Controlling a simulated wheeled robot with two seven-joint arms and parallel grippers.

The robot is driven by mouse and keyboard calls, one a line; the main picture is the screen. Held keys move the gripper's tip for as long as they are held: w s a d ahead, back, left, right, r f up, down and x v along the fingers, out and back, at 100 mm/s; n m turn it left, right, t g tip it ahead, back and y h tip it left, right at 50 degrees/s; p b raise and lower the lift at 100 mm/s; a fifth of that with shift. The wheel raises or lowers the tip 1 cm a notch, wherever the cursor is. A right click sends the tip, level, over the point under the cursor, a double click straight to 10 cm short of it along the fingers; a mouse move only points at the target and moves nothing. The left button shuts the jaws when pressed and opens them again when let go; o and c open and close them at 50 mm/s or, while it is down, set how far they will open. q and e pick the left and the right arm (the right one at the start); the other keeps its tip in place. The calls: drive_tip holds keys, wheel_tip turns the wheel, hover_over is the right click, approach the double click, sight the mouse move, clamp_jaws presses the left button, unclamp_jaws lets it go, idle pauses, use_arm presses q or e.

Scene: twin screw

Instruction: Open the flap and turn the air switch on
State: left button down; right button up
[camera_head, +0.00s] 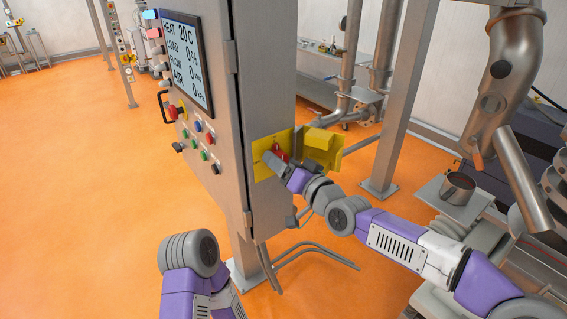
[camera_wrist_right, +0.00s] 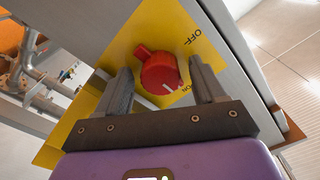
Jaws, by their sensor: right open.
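The red air switch (camera_wrist_right: 160,73) sits on a yellow plate (camera_wrist_right: 128,42) with OFF and ON labels. In the head view, the switch (camera_head: 279,151) shows on the cabinet's right side, partly behind my arm. The yellow flap (camera_head: 320,143) stands swung open to the right of the plate. My right gripper (camera_wrist_right: 160,88) is open, with one finger on each side of the switch; contact is unclear. My left arm shows at the bottom of the head view, its gripper out of view.
The grey cabinet (camera_head: 240,110) carries a display (camera_head: 187,60) reading AIR 0, a red stop knob (camera_head: 176,112) and several buttons. A steel post (camera_head: 400,100) and a metal cup (camera_head: 458,188) stand to the right. Orange floor is clear at left.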

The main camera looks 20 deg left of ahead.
drive_tip(key=shift+d, duration=0.1)
drive_tip(key=b+v, duration=0.1)
drive_tip(key=v, duration=0.6)
drive_tip(key=shift+s+d, duration=0.15)
drive_tip(key=shift+d, duration=0.05)
drive_tip(key=s+d+f+m+g+h, duration=0.1)
drive_tip(key=d+f+h, duration=0.15)
drive_tip(key=f, duration=0.95)
drive_tip(key=s+d+f+m+g+h, duration=0.1)
drive_tip(key=d+f+m+g, duration=0.15)
drive_tip(key=f, duration=0.95)
drive_tip(key=s+d+f+m+g+h, duration=0.1)
drive_tip(key=d+f+h, duration=0.15)
drive_tip(key=f, duration=1.05)
drive_tip(key=s+d+f+g+h, duration=0.1)
drive_tip(key=s+d+f+g, duration=0.1)
drive_tip(key=s+d+f, duration=0.2)
drive_tip(key=s+d+f+m+g+h+b, duration=0.1)
drive_tip(key=s+d+f, duration=0.3)
drive_tip(key=s+f, duration=0.5)
drive_tip(key=s+d+f+g+h, duration=0.2)
drive_tip(key=s+d+f+g, duration=0.1)
drive_tip(key=s+f, duration=0.4)
drive_tip(key=shift+s+d, duration=0.5)
